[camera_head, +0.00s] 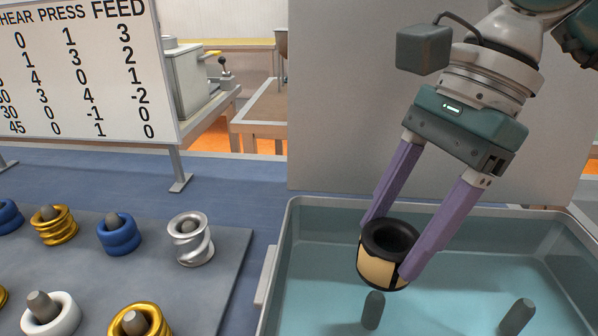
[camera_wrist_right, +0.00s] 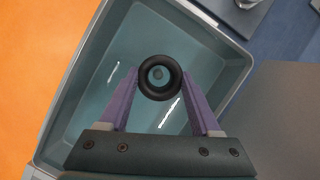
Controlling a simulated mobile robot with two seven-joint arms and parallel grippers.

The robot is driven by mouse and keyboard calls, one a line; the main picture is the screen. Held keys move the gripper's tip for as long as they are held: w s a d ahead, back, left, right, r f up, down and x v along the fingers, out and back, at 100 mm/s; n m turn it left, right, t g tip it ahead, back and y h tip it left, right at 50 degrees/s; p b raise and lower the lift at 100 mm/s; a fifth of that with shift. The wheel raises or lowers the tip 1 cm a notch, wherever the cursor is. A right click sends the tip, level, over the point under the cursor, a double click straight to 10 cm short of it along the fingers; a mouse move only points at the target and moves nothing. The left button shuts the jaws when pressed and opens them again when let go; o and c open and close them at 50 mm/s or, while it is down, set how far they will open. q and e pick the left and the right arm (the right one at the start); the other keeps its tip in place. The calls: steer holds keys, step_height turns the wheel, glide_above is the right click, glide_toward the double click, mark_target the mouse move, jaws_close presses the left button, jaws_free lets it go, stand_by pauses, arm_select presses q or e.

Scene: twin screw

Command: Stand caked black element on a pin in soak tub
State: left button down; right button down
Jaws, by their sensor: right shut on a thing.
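The black element (camera_head: 387,240) is a short hollow cylinder with a dark top ring and a tan patch on its side. My right gripper (camera_head: 388,247) is shut on it and holds it slightly tilted above the soak tub (camera_head: 281,262). In the right wrist view the element (camera_wrist_right: 145,82) shows as a black ring between the purple fingers (camera_wrist_right: 160,84), with a grey pin tip visible through its hole. In the head view one grey pin (camera_head: 373,310) stands just below the element, apart from it. Another pin (camera_head: 517,317) stands at the right. My left gripper is not in view.
A grey board (camera_head: 215,305) left of the tub holds several pins with silver, blue, gold and white coiled elements. A sign (camera_head: 90,70) with numbers stands behind it. A plain grey panel (camera_head: 340,110) rises behind the tub. The tub's walls surround the pins.

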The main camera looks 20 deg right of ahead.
mark_target(381, 295)
steer(key=shift+f+b, duration=1.2)
steer(key=shift+f, duration=0.75)
steer(key=shift+f+b, duration=1.4)
steer(key=shift+b, duration=0.25)
steer(key=shift+f+b, duration=1.5)
steer(key=shift+b, duration=0.2)
jaws_free()
steer(key=v, duration=1)
